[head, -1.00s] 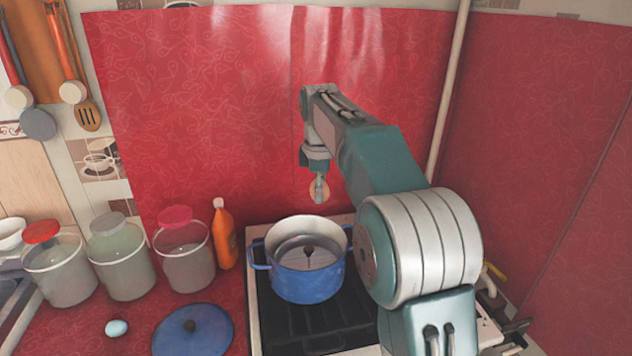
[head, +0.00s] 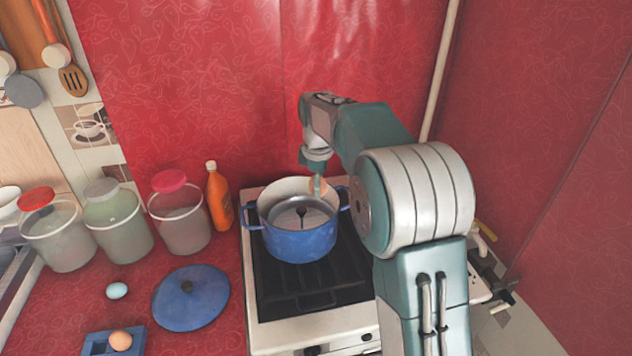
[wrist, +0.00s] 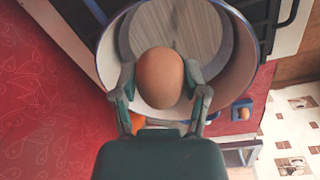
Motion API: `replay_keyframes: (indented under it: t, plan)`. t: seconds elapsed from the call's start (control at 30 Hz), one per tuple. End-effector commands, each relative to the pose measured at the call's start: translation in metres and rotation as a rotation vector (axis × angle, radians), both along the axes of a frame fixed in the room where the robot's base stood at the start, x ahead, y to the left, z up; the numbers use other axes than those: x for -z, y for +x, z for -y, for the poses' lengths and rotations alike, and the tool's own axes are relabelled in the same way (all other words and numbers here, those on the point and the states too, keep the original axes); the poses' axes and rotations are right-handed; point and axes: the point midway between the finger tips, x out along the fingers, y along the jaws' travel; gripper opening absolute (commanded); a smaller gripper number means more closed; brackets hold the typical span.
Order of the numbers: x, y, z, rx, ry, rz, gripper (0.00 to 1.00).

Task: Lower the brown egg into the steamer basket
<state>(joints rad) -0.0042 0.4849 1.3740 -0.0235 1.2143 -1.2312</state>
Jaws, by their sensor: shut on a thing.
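My gripper (head: 317,178) is shut on a brown egg, seen large in the wrist view (wrist: 160,78) between both fingers. In the head view the held egg (head: 321,189) is small and partly covered by the gripper, at about the height of the back right rim of a blue pot (head: 300,246). The steamer basket (head: 287,219) lies inside the pot, a grey disc with a dark upright post in its middle. In the wrist view the egg hides part of the basket (wrist: 180,28). The egg appears clear of the basket.
The pot stands on a stove (head: 275,285). To its left are a blue lid (head: 205,305), a pale blue egg (head: 117,291) and a blue holder (head: 95,345) with another brown egg (head: 121,340). Jars (head: 180,220) and an orange bottle (head: 219,200) stand behind.

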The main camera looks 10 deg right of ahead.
Motion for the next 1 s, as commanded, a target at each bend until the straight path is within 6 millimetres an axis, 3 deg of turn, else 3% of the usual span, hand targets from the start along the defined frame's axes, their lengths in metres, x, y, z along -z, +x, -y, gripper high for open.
replay_keyframes:
  t: [0.47, 1.0]
  plan:
    - [0.001, 0.0, -0.002, -0.001, -0.001, 0.0, 0.42]
    - [0.023, 0.0, -0.002, -0.001, -0.002, -0.001, 0.42]
